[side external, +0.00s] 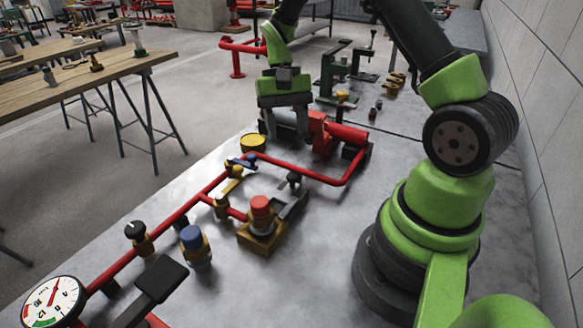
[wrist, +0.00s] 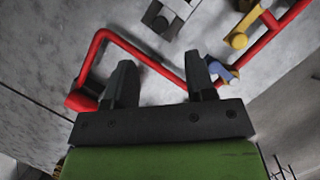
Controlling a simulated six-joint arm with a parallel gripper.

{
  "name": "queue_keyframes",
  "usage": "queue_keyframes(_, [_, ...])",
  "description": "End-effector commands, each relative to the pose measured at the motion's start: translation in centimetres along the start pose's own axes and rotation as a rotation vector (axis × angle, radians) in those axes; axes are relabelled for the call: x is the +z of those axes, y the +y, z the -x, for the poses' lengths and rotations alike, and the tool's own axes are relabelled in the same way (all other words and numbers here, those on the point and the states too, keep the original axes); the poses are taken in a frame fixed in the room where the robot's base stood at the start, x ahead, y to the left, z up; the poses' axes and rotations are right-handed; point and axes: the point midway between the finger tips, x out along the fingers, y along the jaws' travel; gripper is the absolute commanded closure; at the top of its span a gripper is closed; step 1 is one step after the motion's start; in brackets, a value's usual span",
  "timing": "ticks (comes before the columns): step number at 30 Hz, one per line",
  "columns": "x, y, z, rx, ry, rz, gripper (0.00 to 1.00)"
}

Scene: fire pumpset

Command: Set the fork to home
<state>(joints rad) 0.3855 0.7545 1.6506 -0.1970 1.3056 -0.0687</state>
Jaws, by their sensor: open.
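My gripper (side external: 285,124) is open and empty, pointing down near the red pump body (side external: 340,130) at the far end of the pipework. In the wrist view its two dark fingers (wrist: 160,82) stand apart, with the red pipe (wrist: 140,50) behind and between them. A grey fork-shaped bracket with a black knob (side external: 293,179) stands beside the red push button. It also shows, cut off, at the top of the wrist view (wrist: 176,12), apart from the fingers. I cannot be sure that this is the fork.
A red push button (side external: 261,206) on a brass block, a blue-capped fitting (side external: 194,240), a blue valve lever (side external: 241,161) and a pressure gauge (side external: 54,302) lie along the red pipe. Green stands (side external: 332,72) are behind my gripper.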

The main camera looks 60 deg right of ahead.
Motion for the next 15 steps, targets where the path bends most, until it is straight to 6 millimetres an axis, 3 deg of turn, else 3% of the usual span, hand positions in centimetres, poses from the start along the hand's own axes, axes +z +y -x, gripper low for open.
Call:
queue_keyframes(9, [0.1,0.0,-5.9,0.003,-0.005,0.0,0.5])
queue_keyframes(15, [0.1,0.0,-7.9,0.0,-0.001,-0.001,0.5])
